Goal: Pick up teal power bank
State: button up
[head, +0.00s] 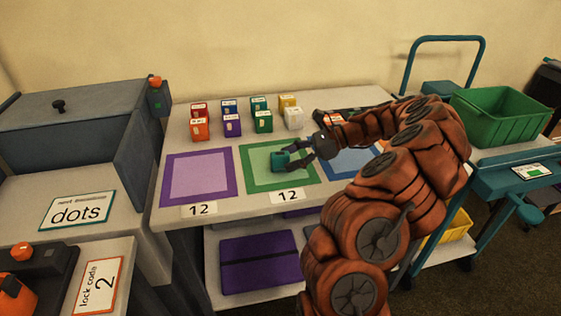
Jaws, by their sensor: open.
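A small teal block (278,160), which looks like the teal power bank, rests on the pale centre of the green-bordered square (250,183) on the table. My gripper (288,159) is open, reaching in from the right. Its dark fingers are at the block's right side, one toward its far side and one toward its near side. I cannot tell whether they touch it. Part of the block's right side is hidden by the fingers. Another small teal box (258,104) with a white label stands in the back row of boxes.
Several small coloured boxes stand in two rows behind the squares, including a green one (263,122) and a white one (293,119). A purple-bordered square (170,180) lies empty at left; a blue one (338,172) is partly covered by my arm. A green crate (500,125) stands at right.

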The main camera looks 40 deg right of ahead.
aim_at(280, 162)
jog(key=x, duration=0.3)
jog(key=shift+w+a+f, duration=0.1)
jog(key=shift+a, duration=0.2)
jog(key=shift+d, duration=0.1)
grip_shut()
